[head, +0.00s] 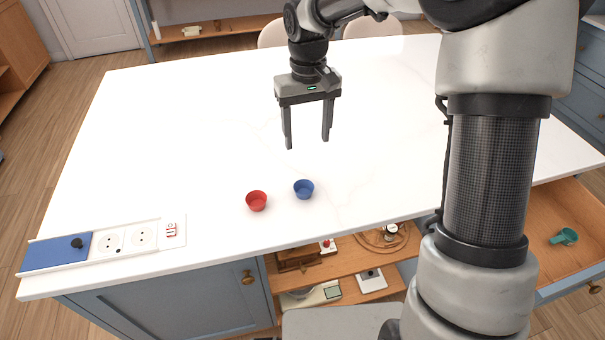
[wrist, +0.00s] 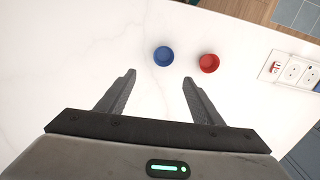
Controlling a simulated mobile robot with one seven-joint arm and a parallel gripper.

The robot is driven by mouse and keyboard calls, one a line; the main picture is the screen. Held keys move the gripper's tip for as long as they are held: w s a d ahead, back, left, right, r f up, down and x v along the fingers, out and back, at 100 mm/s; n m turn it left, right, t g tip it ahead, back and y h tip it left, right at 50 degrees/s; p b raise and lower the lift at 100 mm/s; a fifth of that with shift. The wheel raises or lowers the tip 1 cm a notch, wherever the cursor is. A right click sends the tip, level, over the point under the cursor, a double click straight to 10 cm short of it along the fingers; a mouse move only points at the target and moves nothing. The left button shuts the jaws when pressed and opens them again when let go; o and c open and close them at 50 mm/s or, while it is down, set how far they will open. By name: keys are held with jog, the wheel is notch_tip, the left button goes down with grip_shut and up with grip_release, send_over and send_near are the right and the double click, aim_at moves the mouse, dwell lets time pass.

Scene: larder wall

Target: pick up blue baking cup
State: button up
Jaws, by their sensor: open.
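The blue baking cup (head: 304,189) stands upright on the white countertop (head: 200,120), near its front edge. In the wrist view the blue cup (wrist: 164,56) lies beyond my fingertips, roughly between their lines. My gripper (head: 308,143) is open and empty, pointing down above the counter, behind the blue cup in the head view. Both fingers also show in the wrist view (wrist: 159,76), spread apart with bare counter between them.
A red baking cup (head: 257,201) stands close to the left of the blue one. A white panel with sockets (head: 112,242) and a blue plate (head: 57,252) lies at the front left. An open drawer (head: 572,290) holds a green scoop (head: 564,237). The counter's middle is clear.

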send_over(304, 185)
jog(key=s, duration=0.1)
jog(key=f, duration=1.1)
jog(key=shift+s+d+f, duration=0.15)
jog(key=shift+d+f, duration=0.05)
jog(key=shift+f, duration=0.05)
jog(key=shift+s+a+f, duration=0.15)
jog(key=shift+f, duration=1.2)
jog(key=shift+s+a+f, duration=0.1)
jog(key=shift+a+f, duration=0.05)
jog(key=shift+f, duration=1.15)
jog(key=c, duration=1)
